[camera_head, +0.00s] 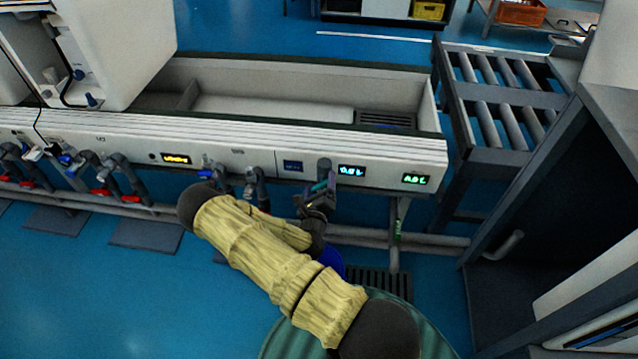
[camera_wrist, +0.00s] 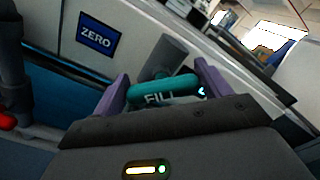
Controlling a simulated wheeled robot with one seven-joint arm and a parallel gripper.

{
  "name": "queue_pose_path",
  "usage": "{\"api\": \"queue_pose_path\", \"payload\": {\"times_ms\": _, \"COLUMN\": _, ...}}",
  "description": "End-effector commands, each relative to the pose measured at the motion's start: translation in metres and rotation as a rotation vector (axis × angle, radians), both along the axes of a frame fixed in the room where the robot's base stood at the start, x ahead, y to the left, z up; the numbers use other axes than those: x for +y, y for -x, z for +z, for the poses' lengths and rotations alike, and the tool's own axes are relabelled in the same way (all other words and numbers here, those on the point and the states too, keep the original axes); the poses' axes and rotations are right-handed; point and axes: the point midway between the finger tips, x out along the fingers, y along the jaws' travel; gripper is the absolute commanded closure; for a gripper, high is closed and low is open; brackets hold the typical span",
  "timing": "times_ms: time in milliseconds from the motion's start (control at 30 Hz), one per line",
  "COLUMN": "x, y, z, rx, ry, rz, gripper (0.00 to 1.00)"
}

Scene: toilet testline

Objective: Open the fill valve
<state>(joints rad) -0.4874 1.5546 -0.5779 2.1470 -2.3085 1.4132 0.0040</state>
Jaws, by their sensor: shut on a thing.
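The fill valve has a teal handle (camera_wrist: 162,92) marked "FILL", seen between my gripper's fingers in the wrist view. Its grey body (camera_wrist: 168,55) rises behind the handle against the white panel. My gripper (camera_wrist: 164,90) has its two purple fingers on either side of the handle and is shut on it. In the head view my gripper (camera_head: 322,190) is at the front panel, below the grey pipe end of the valve (camera_head: 323,166). The handle is mostly hidden there by my gripper.
A blue "ZERO" label (camera_wrist: 97,34) is left of the valve. Lit displays (camera_head: 351,171) sit on the bench panel (camera_head: 225,140). Other pipes with red handles (camera_head: 101,192) stand at left. A roller conveyor (camera_head: 505,90) is at right. Blue floor is open at lower left.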

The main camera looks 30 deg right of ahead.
Motion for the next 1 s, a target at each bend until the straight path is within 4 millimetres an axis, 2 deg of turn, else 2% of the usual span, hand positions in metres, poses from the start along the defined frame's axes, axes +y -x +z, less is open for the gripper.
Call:
{"api": "queue_pose_path", "payload": {"times_ms": 167, "x": -0.004, "y": 0.003, "z": 0.000, "rx": 0.005, "ry": 0.003, "rz": -0.012, "gripper": 0.46}}
{"api": "queue_pose_path", "payload": {"times_ms": 200, "x": -0.004, "y": 0.004, "z": -0.001, "rx": 0.005, "ry": 0.003, "rz": -0.012, "gripper": 0.16}}
{"api": "queue_pose_path", "payload": {"times_ms": 267, "x": -0.003, "y": 0.003, "z": 0.000, "rx": 0.004, "ry": 0.002, "rz": -0.011, "gripper": 0.04}}
{"api": "queue_pose_path", "payload": {"times_ms": 300, "x": -0.003, "y": 0.003, "z": 0.000, "rx": 0.004, "ry": 0.002, "rz": -0.009, "gripper": 0.02}}
{"api": "queue_pose_path", "payload": {"times_ms": 667, "x": 0.001, "y": 0.005, "z": 0.000, "rx": 0.002, "ry": 0.000, "rz": -0.004, "gripper": 0.02}}
{"api": "queue_pose_path", "payload": {"times_ms": 767, "x": 0.007, "y": 0.012, "z": 0.001, "rx": 0.004, "ry": 0.001, "rz": -0.003, "gripper": 0.02}}
{"api": "queue_pose_path", "payload": {"times_ms": 1000, "x": 0.031, "y": 0.048, "z": 0.002, "rx": 0.006, "ry": 0.002, "rz": -0.001, "gripper": 0.02}}
